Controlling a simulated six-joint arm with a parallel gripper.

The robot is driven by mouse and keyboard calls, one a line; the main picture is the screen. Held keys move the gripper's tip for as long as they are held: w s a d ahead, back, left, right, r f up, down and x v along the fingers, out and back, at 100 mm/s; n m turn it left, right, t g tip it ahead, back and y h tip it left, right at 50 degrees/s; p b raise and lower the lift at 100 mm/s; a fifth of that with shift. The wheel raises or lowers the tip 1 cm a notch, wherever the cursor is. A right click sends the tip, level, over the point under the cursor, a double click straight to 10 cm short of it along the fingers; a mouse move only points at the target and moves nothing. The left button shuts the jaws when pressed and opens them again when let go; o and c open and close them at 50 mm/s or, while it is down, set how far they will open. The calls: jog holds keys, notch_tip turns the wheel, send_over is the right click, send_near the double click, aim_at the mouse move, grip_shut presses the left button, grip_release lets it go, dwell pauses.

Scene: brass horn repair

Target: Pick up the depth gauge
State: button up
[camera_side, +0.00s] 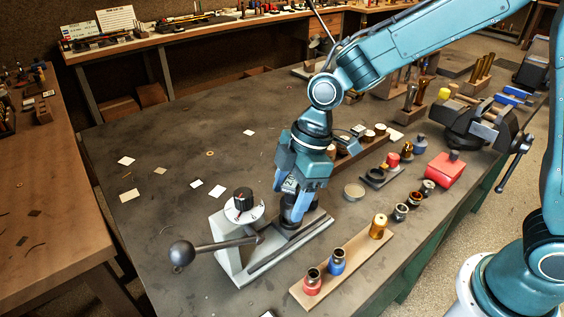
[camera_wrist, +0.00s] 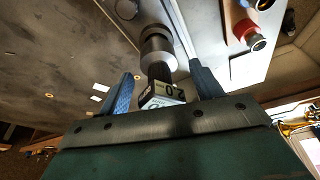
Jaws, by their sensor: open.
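In the wrist view, a small device with a grey digital readout (camera_wrist: 162,96), which looks like the depth gauge, stands between my gripper's two blue fingers. A dark stem and a silver cylinder (camera_wrist: 158,52) extend beyond it. My gripper (camera_wrist: 162,72) is open, with a visible gap on each side of the device. In the side view my gripper (camera_side: 293,196) points down over the grey metal fixture (camera_side: 225,250). There the gauge is mostly hidden by the fingers, and I cannot tell whether it touches the fixture.
The fixture carries a black dial knob (camera_side: 243,199) and a ball-ended lever (camera_side: 183,252). A wooden strip (camera_side: 345,270) with red, blue and brass pieces lies to the right. A red block (camera_side: 445,170) and a vise (camera_side: 470,125) stand farther right. The bench's left part is mostly clear.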

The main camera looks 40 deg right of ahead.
aim_at(289, 182)
jog(key=shift+a+f, duration=0.1)
jog(key=shift+f, duration=0.3)
jog(key=c, duration=1.2)
jog(key=shift+r, duration=0.15)
jog(key=shift+c, duration=0.2)
notch_tip(289, 182, up, 20)
jog(key=shift+f, duration=0.1)
dwell(0.4)
